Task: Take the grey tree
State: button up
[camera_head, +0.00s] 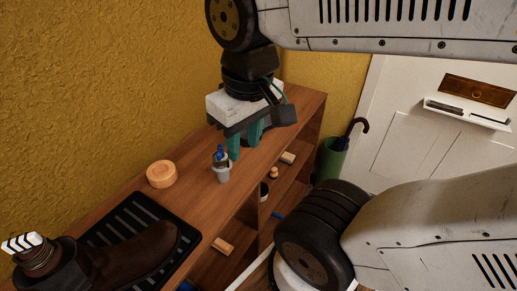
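No thing is plainly a grey tree. A small grey cup-shaped thing (222,173) with a blue piece (220,153) in its top stands on the wooden shelf top. A dark boot or shoe (140,258) lies on the black slatted tray (186,238). A dark grey piece with a black-and-white striped end (24,242) is at its left; whether they are joined is unclear. My gripper (245,143) points down just behind and right of the grey cup. Its teal fingers are apart, with nothing visible between them.
A round wooden piece (161,174) lies left of the cup, near the yellow wall. Small wooden pieces (223,246) are on the lower shelves. A green bin (328,160) with an umbrella (352,132) stands beyond the shelf, near a white door.

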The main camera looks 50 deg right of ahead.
aim_at(222, 167)
jog(key=z, duration=1.35)
jog(key=k, duration=1.15)
jog(key=u, duration=1.2)
jog(key=i, duration=0.5)
jog(key=z, duration=0.1)
